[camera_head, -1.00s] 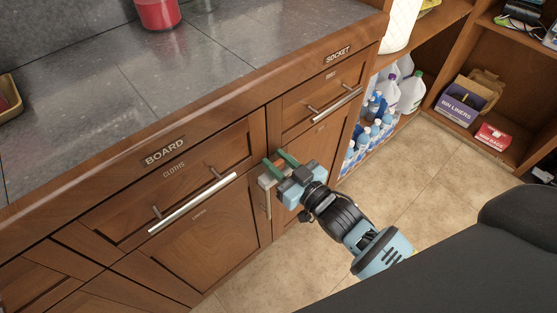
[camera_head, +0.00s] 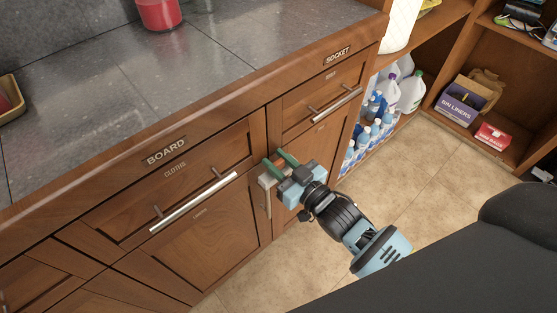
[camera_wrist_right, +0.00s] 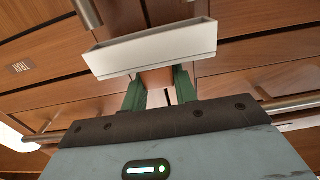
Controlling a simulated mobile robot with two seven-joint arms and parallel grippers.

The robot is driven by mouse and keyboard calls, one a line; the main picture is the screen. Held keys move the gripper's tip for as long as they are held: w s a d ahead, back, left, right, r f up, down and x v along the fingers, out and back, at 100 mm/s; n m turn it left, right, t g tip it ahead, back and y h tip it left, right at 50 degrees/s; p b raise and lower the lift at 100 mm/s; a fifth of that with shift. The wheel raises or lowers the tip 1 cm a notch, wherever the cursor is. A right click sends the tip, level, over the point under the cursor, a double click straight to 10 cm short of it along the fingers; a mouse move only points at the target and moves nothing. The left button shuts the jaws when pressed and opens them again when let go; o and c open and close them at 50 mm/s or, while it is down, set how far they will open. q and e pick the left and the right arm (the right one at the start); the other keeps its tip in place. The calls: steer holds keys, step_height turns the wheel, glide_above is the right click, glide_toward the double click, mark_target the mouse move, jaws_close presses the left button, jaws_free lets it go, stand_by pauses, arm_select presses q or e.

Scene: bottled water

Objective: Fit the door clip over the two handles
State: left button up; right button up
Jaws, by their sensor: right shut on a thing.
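My right gripper (camera_head: 273,158), with green fingers, is in front of the cabinet fronts, near the seam between the two doors. It is shut on the door clip (camera_wrist_right: 150,50), a pale grey channel-shaped piece across its fingertips in the wrist view. In the head view a bit of the clip (camera_head: 267,179) shows beside the fingers. One upright door handle (camera_head: 268,204) shows just below the gripper; a metal bar (camera_wrist_right: 88,12) shows above the clip in the wrist view. The second door handle is mostly hidden, and I cannot tell whether the clip touches either handle. My left gripper is not in view.
Drawer handles (camera_head: 194,203) (camera_head: 336,104) stick out on both sides of the gripper. The worktop edge (camera_head: 220,110) overhangs above. Bottles (camera_head: 374,120) stand in the shelf to the right. Bare floor (camera_head: 420,185) lies on the right.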

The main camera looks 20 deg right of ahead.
steer(key=shift+f+b, duration=1.05)
steer(key=shift+f, duration=0.7)
steer(key=o, duration=1)
steer(key=v, duration=0.8)
steer(key=shift+p, duration=0.4)
